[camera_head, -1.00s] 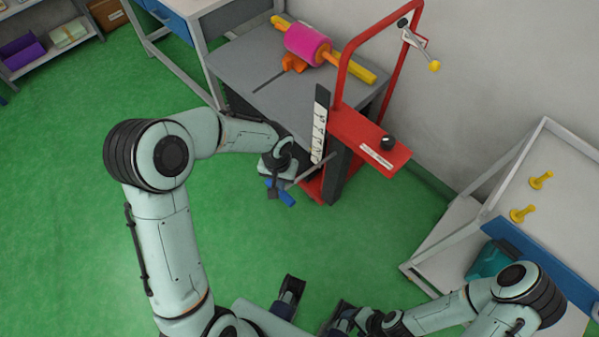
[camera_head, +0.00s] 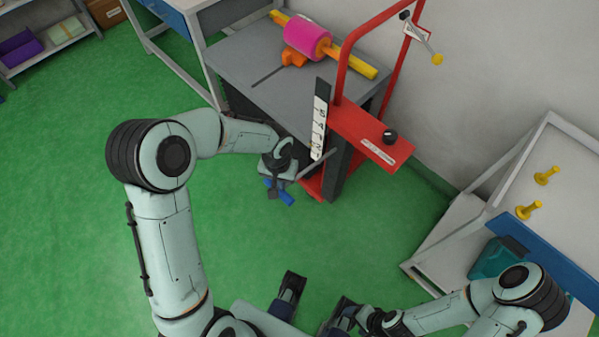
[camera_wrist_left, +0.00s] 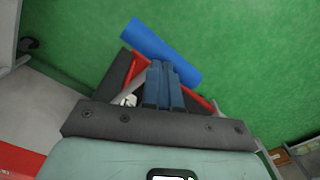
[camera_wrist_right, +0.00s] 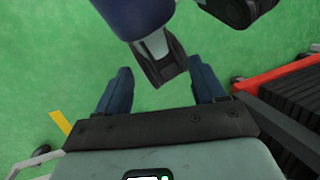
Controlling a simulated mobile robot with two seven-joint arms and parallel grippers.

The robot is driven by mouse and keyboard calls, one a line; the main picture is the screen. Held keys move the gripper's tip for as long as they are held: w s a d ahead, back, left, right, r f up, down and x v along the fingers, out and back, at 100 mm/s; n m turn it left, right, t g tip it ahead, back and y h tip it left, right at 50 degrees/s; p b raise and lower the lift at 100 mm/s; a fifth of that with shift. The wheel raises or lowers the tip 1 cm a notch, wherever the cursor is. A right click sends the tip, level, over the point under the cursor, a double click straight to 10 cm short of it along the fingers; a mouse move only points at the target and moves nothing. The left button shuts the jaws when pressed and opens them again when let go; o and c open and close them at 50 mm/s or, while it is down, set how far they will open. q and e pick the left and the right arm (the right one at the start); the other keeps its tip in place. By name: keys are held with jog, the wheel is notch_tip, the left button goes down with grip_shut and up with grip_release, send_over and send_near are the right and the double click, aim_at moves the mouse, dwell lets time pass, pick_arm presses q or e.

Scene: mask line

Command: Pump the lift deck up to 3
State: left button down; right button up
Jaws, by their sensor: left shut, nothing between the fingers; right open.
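The grey lift deck (camera_head: 273,75) stands at the top centre, with a red frame (camera_head: 343,85). A black and white numbered scale (camera_head: 318,128) stands upright at its near side; I cannot surely read the deck's level. A thin grey lever (camera_head: 318,164) runs down to a blue handle grip (camera_head: 286,198). My left gripper (camera_head: 277,187) is at that grip. In the left wrist view its fingers (camera_wrist_left: 163,82) are shut and empty, with the blue grip (camera_wrist_left: 160,50) just past the tips; contact is unclear. My right gripper (camera_wrist_right: 160,80) is open and empty, low over the floor.
A magenta roll (camera_head: 306,39) on a yellow bar lies on the deck with an orange block. A red shelf (camera_head: 370,138) with a black knob (camera_head: 390,136) juts out right. A white cart (camera_head: 540,145) with yellow pegs stands at the right. Green floor between is clear.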

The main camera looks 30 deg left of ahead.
pick_arm(q)
jog(key=shift+w+f+b, duration=0.1)
jog(key=shift+f+b, duration=0.8)
jog(key=shift+f, duration=0.45)
jog(key=shift+w+f+b, duration=0.1)
jog(key=shift+f+b, duration=1.05)
jog(key=shift+f, duration=0.35)
notch_tip(320, 180, down, 6)
jog(key=b, duration=0.4)
jog(key=shift+w+d, duration=0.1)
jog(key=shift+d, duration=0.05)
pick_arm(e)
jog(key=w+d+f+t+h, duration=0.1)
jog(key=w+d+f+t, duration=0.2)
jog(key=w+f, duration=0.6)
jog(key=shift+d+m, duration=0.3)
jog(key=shift+d, duration=0.05)
pick_arm(q)
jog(key=shift+r, duration=0.1)
